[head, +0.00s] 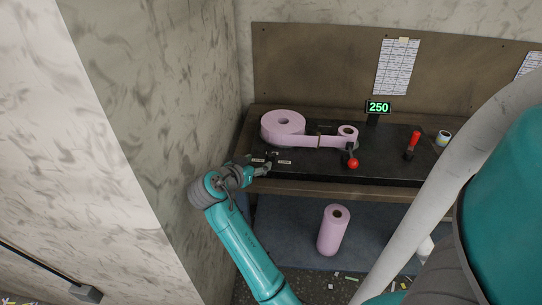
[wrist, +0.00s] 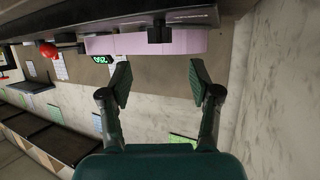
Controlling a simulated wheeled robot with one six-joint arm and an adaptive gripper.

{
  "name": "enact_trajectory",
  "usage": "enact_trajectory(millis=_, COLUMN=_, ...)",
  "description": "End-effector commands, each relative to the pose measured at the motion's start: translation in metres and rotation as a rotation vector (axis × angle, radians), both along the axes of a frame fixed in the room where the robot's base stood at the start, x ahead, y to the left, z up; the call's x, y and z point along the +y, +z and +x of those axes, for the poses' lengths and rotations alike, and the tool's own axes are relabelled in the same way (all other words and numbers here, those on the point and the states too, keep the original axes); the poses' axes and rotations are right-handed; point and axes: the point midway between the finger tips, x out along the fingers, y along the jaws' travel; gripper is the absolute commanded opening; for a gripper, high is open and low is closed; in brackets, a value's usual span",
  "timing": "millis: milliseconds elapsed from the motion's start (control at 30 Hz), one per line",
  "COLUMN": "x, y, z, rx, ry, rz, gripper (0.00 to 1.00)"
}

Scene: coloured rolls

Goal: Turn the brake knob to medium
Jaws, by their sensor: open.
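The brake knob is a small black knob; in the wrist view (wrist: 160,33) it stands at the edge of the dark bench, at top centre. In the head view the knob (head: 272,155) is at the bench's front left, between small white labels, partly hidden by my gripper. The label text and the knob's setting are too small to read. My gripper (head: 262,169) is at the bench's front left corner, close to the knob. In the wrist view my gripper (wrist: 160,80) is open and empty, its fingers on either side of the knob's line but apart from it.
A large pink roll (head: 283,122) feeds a strip to a small roll (head: 347,131). A red-ball lever (head: 352,163), a red handle (head: 414,139) and a green "250" display (head: 378,107) are on the bench. A wall stands close left. A pink roll (head: 333,231) stands below.

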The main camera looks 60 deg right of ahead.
Motion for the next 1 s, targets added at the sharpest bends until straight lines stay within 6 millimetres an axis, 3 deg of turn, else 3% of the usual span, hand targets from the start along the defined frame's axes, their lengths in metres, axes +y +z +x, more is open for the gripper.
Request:
enact_trajectory(millis=600, x=-0.086, y=-0.036, z=-0.001, rx=0.002, ry=0.002, rz=0.001, gripper=0.62)
enact_trajectory(millis=1000, x=-0.095, y=-0.04, z=0.0, rx=0.001, ry=0.005, rz=0.002, gripper=0.62)
